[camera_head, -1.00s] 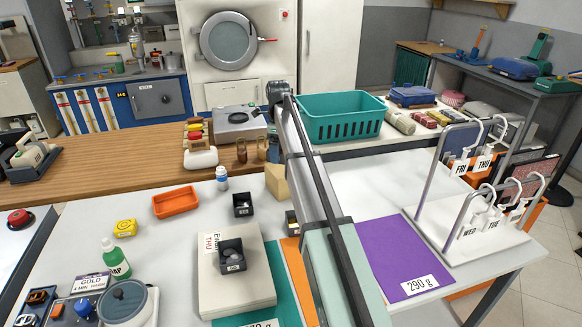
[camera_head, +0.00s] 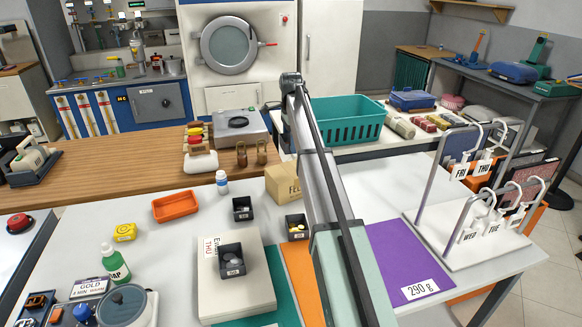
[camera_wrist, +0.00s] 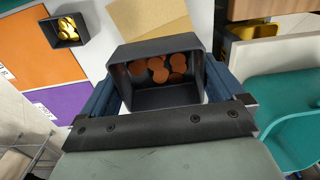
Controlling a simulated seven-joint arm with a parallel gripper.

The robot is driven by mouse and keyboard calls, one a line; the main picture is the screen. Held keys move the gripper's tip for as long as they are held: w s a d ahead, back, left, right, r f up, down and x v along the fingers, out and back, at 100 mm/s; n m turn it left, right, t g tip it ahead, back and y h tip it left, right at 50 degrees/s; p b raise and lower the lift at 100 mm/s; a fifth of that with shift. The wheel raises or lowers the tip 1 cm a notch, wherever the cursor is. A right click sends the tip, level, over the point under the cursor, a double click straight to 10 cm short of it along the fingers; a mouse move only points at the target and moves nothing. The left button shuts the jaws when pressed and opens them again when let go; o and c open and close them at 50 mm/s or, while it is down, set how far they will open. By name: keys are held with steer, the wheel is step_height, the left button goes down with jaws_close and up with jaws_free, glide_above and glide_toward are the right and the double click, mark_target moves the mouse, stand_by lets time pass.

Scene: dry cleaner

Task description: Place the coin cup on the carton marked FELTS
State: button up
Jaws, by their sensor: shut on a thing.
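My gripper (camera_wrist: 158,98) is shut on a dark grey cup (camera_wrist: 160,97) in the wrist view, with a finger on either side. Copper coins lie inside the cup. The tan carton (camera_head: 281,184) stands on the white table in the head view, its visible letters reading "FEL"; my arm hides its right part. In the wrist view a tan carton top (camera_wrist: 150,15) shows just beyond the held cup, apparently the same carton. The held cup and my gripper are hidden behind my arm in the head view.
A cup of gold coins (camera_head: 297,228) stands just in front of the carton. A small dark cup (camera_head: 243,209) and a white bottle (camera_head: 222,182) stand to its left. A cup of silver coins (camera_head: 232,262) sits on a pale stack. A teal basket (camera_head: 345,122) is behind my arm.

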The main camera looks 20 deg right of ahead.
mark_target(291, 170)
step_height(291, 170, down, 9)
steer(key=shift+f, duration=0.1)
stand_by(0.4)
steer(key=shift+f, duration=0.15)
steer(key=o, duration=0.7)
step_height(291, 170, up, 12)
steer(key=shift+r, duration=0.15)
stand_by(0.3)
